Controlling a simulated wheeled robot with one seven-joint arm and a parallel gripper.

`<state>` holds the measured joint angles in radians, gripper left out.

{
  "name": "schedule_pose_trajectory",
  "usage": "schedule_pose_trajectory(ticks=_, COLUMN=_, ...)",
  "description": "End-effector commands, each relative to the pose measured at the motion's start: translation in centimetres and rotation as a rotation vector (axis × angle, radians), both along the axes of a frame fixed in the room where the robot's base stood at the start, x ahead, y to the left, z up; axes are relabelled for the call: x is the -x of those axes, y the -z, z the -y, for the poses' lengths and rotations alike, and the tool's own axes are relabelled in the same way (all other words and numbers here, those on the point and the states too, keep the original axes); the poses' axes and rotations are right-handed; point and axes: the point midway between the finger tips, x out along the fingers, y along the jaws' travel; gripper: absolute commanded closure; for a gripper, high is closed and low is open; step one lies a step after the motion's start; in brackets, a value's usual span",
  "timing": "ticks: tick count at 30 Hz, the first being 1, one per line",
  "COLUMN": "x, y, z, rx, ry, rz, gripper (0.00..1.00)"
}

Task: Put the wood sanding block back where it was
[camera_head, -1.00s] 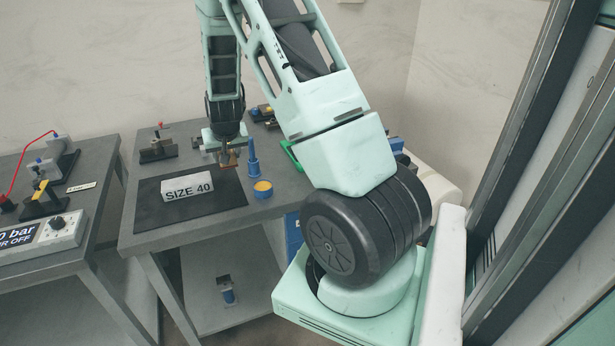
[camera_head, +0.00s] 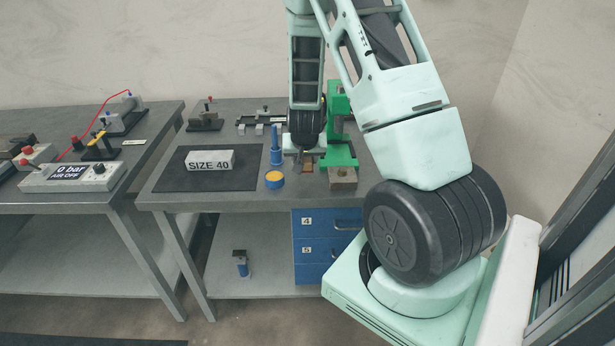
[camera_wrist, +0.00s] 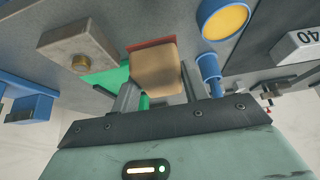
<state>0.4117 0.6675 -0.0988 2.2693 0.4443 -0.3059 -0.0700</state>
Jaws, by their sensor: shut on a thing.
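The wood sanding block (camera_head: 307,166) is a small tan block, held over the bench just right of the blue bottle (camera_head: 276,148). In the wrist view the block (camera_wrist: 155,70) sits between the two fingers, with a red layer along its far edge. My gripper (camera_head: 307,158) is shut on it, and both fingers show at its sides in the wrist view (camera_wrist: 158,88). The head view does not clearly show whether the block touches the bench (camera_head: 230,200). My arm hides part of the bench behind it.
A green press (camera_head: 340,150) with a metal block (camera_head: 343,178) stands close to the right. A blue and yellow round tin (camera_head: 275,180) stands in front of the bottle. The SIZE 40 block (camera_head: 210,160) lies on a dark mat (camera_head: 175,175) to the left.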

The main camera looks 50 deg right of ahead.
Motion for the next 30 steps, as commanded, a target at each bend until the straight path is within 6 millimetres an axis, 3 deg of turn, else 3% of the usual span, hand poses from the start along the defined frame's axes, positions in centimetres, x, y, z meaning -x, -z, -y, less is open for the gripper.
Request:
schedule_pose_trajectory(ticks=15, x=0.0, y=5.7, z=0.0, rx=-0.001, ry=0.0, rz=0.0, gripper=0.77)
schedule_pose_trajectory(ticks=29, x=0.0, y=6.6, z=0.0, rx=-0.001, ry=0.0, rz=0.002, gripper=0.77)
schedule_pose_trajectory(ticks=30, x=0.0, y=6.5, z=0.0, rx=-0.001, ry=0.0, rz=0.002, gripper=0.47)
